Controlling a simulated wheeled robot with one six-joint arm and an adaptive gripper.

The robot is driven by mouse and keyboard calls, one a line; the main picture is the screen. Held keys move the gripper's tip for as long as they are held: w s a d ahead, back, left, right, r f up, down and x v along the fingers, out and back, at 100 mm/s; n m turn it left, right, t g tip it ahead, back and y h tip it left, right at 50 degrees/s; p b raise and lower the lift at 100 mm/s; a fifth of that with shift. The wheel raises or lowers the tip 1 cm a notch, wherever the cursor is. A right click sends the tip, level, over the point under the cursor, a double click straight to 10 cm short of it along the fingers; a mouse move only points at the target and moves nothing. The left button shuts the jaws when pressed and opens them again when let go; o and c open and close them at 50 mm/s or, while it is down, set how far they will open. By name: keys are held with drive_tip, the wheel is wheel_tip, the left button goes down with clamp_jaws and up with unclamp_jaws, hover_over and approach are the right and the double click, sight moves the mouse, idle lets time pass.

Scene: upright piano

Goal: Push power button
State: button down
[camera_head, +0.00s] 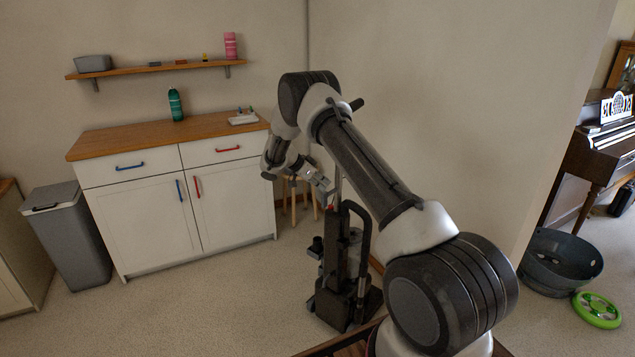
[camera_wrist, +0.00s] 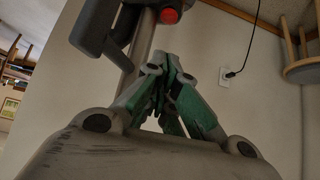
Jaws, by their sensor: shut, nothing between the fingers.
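A black upright machine (camera_head: 340,280), like a vacuum cleaner, stands on the floor by the wall corner. A small red button (camera_head: 330,207) shows on it in the head view. In the wrist view the red round button (camera_wrist: 168,15) sits at the top edge, on a dark part beside a grey pole (camera_wrist: 143,45). My gripper (camera_head: 328,188) is at the machine, close to the button in the head view. In the wrist view my gripper (camera_wrist: 166,62) is shut and empty, its fingertips lying below the button in the picture. Whether they touch anything I cannot tell.
A white cabinet (camera_head: 150,210) with a wooden top stands left of the machine. A wooden stool (camera_head: 300,200) is behind my gripper. A wall outlet (camera_wrist: 225,76) holds a black plug and cord. A dark tub (camera_head: 560,265) and green disc (camera_head: 597,310) lie right.

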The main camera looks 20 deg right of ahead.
hover_over(329, 206)
drive_tip(key=f, duration=0.4)
drive_tip(key=shift+w+d+f, duration=0.1)
drive_tip(key=shift+d, duration=0.1)
wheel_tip(329, 206, down, 2)
drive_tip(key=shift+a+f, duration=0.1)
drive_tip(key=shift+f, duration=0.55)
drive_tip(key=shift+f, duration=0.95)
drive_tip(key=shift+s, duration=0.2)
drive_tip(key=shift+a, duration=0.1)
drive_tip(key=v, duration=0.8)
drive_tip(key=shift+w+r, duration=0.3)
drive_tip(key=shift+r, duration=0.05)
